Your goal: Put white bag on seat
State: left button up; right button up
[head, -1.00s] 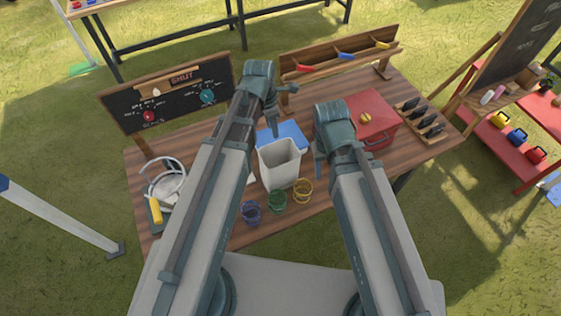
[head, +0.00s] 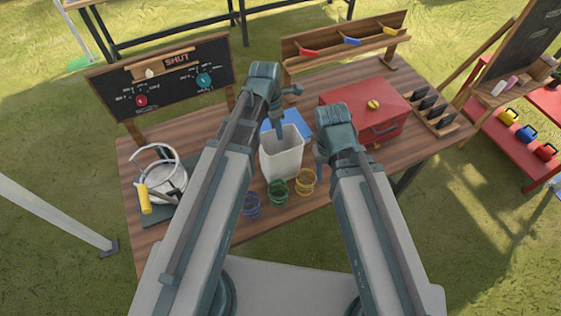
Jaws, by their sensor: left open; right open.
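A white, open-topped, bag-like container (head: 281,161) stands upright in the middle of the wooden table. It is the only thing here that looks like the white bag. My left gripper (head: 281,132) is open, its fingers pointing down at the container's mouth; I cannot tell whether they touch its rim. My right gripper (head: 320,158) is open and empty, to the right of the container and in front of the red box (head: 366,106). A flat blue item (head: 296,124) lies behind the container, partly hidden. I cannot identify a seat for certain.
Blue (head: 251,205), green (head: 278,191) and yellow (head: 306,181) wire-like cups stand at the table's front edge. A white pail-like object (head: 163,181) is at the left. A chalkboard (head: 165,80) and a shelf rack (head: 345,48) line the back. A dark-slotted rack (head: 428,110) sits right.

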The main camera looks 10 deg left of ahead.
aim_at(275, 138)
pick_arm(q)
jog(key=f+b, duration=0.4)
jog(key=shift+a+f, duration=0.25)
jog(key=shift+a, duration=0.15)
jog(key=shift+d+f+b, duration=0.1)
jog(key=shift+f+b, duration=0.35)
jog(key=shift+b, duration=0.25)
jog(key=shift+r, duration=0.1)
jog(key=shift+c, duration=0.3)
grip_shut()
